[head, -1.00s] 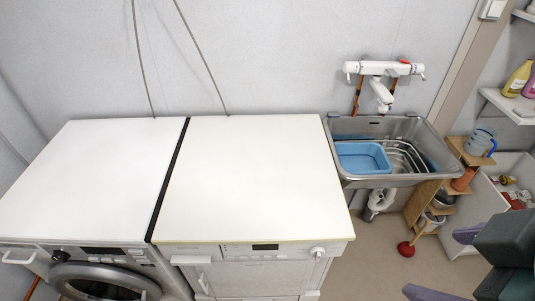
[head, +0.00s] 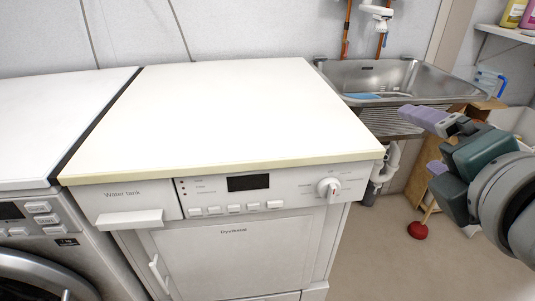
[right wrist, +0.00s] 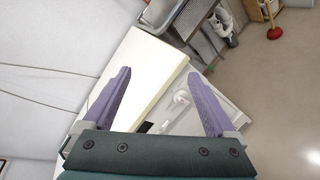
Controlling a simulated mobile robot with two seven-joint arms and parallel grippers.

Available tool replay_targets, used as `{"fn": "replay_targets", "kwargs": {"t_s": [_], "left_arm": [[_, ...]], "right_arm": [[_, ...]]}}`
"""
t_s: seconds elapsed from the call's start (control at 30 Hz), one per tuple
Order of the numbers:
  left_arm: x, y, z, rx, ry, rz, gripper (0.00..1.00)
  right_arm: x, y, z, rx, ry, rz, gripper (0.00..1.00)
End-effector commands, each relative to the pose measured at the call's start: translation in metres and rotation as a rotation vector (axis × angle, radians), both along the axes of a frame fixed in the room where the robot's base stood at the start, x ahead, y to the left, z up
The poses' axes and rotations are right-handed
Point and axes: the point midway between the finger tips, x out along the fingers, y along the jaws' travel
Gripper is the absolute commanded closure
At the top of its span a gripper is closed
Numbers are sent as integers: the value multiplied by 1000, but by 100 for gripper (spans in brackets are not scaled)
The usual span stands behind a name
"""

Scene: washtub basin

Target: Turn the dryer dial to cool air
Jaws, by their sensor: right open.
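The dryer (head: 232,240) is the white machine in the middle of the head view, with a front control panel. Its round white dial (head: 329,187) sits near the panel's right end, and a small red mark shows on it. The dial also shows in the right wrist view (right wrist: 181,97), between and beyond the fingers. My right gripper (head: 416,138) is open and empty, to the right of the dial and apart from it. Its purple fingers are spread in the right wrist view (right wrist: 159,73). The lettering around the dial is too small to read. My left gripper is not in view.
A washing machine (head: 40,225) stands left of the dryer. A metal sink (head: 400,75) is behind on the right. A red plunger (head: 420,229) stands on the floor. The white dryer top (head: 235,115) is bare, and the space before the dial is clear.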

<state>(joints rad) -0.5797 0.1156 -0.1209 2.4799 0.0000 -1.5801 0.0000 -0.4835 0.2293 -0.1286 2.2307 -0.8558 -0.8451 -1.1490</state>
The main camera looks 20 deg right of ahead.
Motion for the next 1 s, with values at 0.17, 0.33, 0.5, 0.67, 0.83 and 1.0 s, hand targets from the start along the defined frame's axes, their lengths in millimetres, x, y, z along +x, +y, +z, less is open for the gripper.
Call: {"fn": "replay_targets", "kwargs": {"t_s": [0.17, 0.33, 0.5, 0.67, 0.83, 1.0], "left_arm": [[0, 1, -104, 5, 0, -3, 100], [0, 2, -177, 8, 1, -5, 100], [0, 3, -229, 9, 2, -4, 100], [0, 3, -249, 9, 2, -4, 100], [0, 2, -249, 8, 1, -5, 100], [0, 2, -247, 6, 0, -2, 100]], "right_arm": [[15, 5, -86, -296, 8, 126, 8], [26, 14, -145, -582, 24, 235, 8], [34, 25, -188, -822, 41, 319, 8], [37, 31, -204, -947, 50, 359, 8], [45, 31, -203, -978, 51, 370, 8], [69, 25, -202, -976, 50, 368, 8]]}}
